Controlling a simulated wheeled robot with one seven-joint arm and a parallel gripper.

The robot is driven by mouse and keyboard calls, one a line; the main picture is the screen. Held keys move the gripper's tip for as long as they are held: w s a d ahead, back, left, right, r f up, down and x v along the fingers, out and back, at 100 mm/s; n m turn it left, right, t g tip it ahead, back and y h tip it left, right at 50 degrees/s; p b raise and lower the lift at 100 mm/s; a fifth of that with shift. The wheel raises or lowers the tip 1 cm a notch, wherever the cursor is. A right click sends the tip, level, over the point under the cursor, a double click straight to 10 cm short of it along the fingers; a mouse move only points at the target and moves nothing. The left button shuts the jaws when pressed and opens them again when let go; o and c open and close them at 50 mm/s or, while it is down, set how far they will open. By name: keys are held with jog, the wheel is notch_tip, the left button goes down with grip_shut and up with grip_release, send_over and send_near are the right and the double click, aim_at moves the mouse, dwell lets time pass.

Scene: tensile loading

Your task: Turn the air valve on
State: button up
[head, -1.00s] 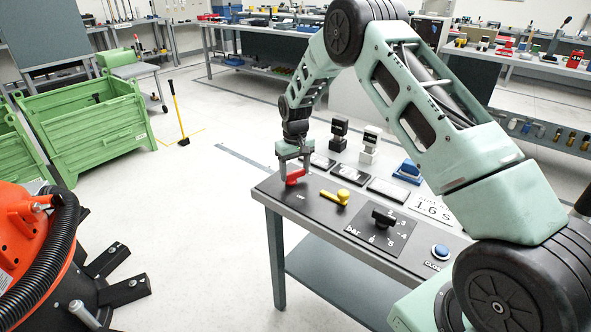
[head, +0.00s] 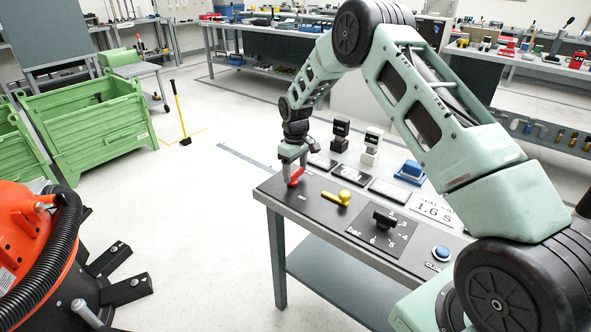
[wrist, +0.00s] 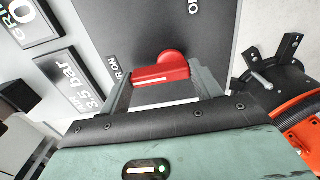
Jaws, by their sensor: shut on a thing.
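The red valve handle (head: 295,177) is at the far left end of the dark panel on the table. My gripper (head: 292,172) reaches down over it and is shut on it. In the wrist view the red handle (wrist: 162,75) lies between the two fingers of my gripper (wrist: 165,88), its rounded hub toward the top. A label reading "ON" (wrist: 119,70) shows on the panel left of the handle, partly hidden by a finger. Other lettering stands near the top of the panel.
A yellow lever (head: 337,198) and a black knob on a bar scale (head: 383,217) stand right of the red handle. A blue button (head: 441,252) is farther right. Black displays and two upright blocks stand behind. Open floor lies left of the table.

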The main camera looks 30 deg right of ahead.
aim_at(295, 171)
jog(key=o, duration=1)
jog(key=shift+r, duration=0.1)
notch_tip(295, 171, up, 17)
jog(key=shift+r+b, duration=0.15)
jog(key=shift+b, duration=0.3)
